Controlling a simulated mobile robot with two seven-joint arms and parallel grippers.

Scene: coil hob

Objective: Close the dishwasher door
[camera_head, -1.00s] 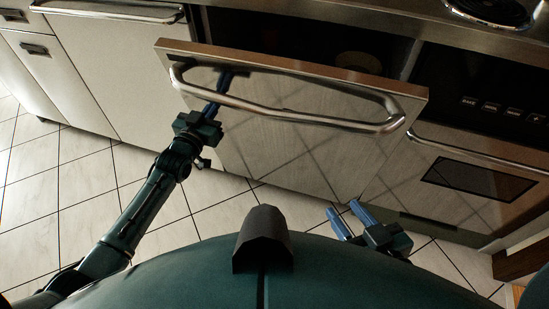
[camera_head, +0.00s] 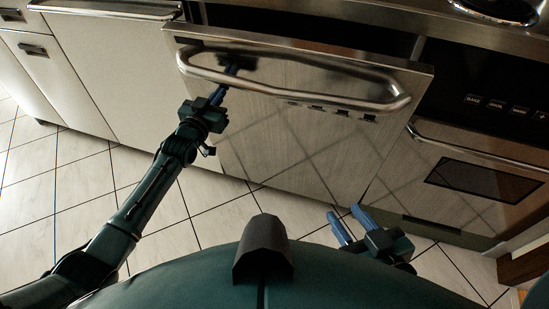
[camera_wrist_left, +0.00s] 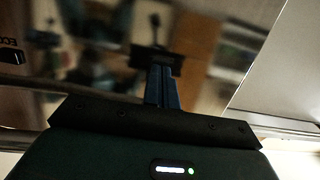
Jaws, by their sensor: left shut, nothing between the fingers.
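The dishwasher door (camera_head: 290,150) is a steel front with a long bar handle (camera_head: 290,98) along its top. It stands nearly upright, with a narrow dark gap behind its top edge. My left gripper (camera_head: 232,72) is shut and empty, its fingertips at the upper left of the door, by the handle. In the left wrist view the left gripper (camera_wrist_left: 163,75) points at the shiny door panel (camera_wrist_left: 215,70), which mirrors it. Whether the tips touch the panel is hard to tell. My right gripper (camera_head: 350,221) is open and empty, low in front of the door.
An oven (camera_head: 480,180) with its own bar handle is to the right. White cabinets (camera_head: 110,75) stand to the left. A steel counter edge (camera_head: 330,30) with a coil hob (camera_head: 500,10) is above. Tiled floor (camera_head: 75,185) lies clear at the left.

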